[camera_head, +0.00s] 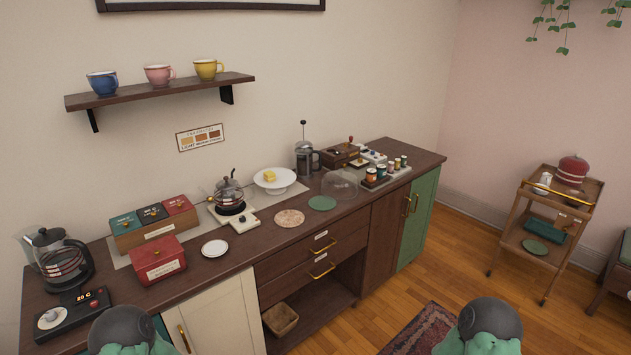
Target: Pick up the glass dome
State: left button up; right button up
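The glass dome (340,185) is clear and sits on the dark wooden countertop (262,244), right of centre. Its faint outline lies between the green round mat (322,203) and the tray of small jars (375,183). A white cake stand (274,181) with a yellow piece (270,176) on it stands uncovered to the left of the dome. Only rounded dark and green parts of my two arms show at the bottom edge, well apart from the dome. Neither gripper shows.
A French press (304,160) and a wooden box (341,155) stand behind the dome. A speckled round mat (289,218) and white plate (215,249) lie to its left. Cups stand on the wall shelf (165,90). A wooden cart (543,245) stands at right; the floor before it is clear.

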aim_at(339, 184)
jog(key=i+l+u, duration=0.2)
jog(key=u, duration=0.25)
jog(key=i+l+u, duration=0.1)
jog(key=l+u, duration=0.35)
jog(key=i+l+u, duration=0.1)
jog(key=l+u, duration=0.15)
jog(key=u, duration=0.15)
